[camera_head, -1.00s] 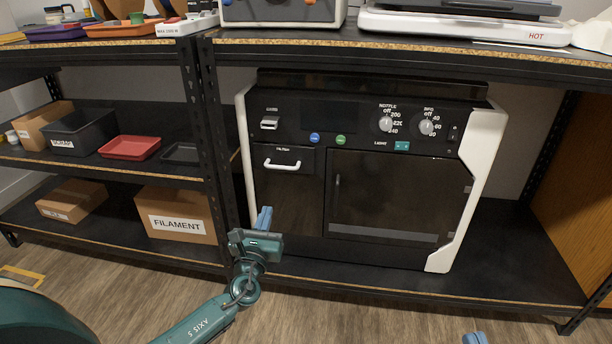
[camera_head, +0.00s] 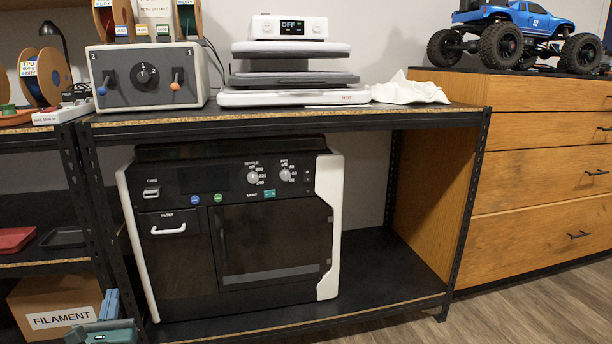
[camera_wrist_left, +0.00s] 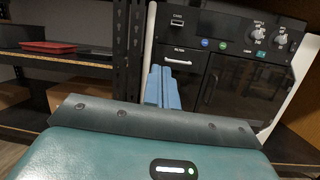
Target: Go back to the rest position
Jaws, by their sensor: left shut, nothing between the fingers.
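My left gripper (camera_head: 110,304) is at the lower left of the head view, in front of the shelf post and the black printer-like machine. Its blue fingers are together with nothing between them. In the left wrist view the closed blue fingers (camera_wrist_left: 162,88) point up toward the machine's front, and they look apart from it. My right gripper does not show in the views of this moment.
The black machine (camera_head: 270,240) with white side panels stands on the lower shelf, its door shut. A grey control box (camera_head: 148,75) and a heat press (camera_head: 290,78) stand above. A FILAMENT box (camera_head: 55,310) is at left. A blue crawler (camera_head: 520,30) sits on wooden drawers (camera_head: 545,150). Floor is clear at right.

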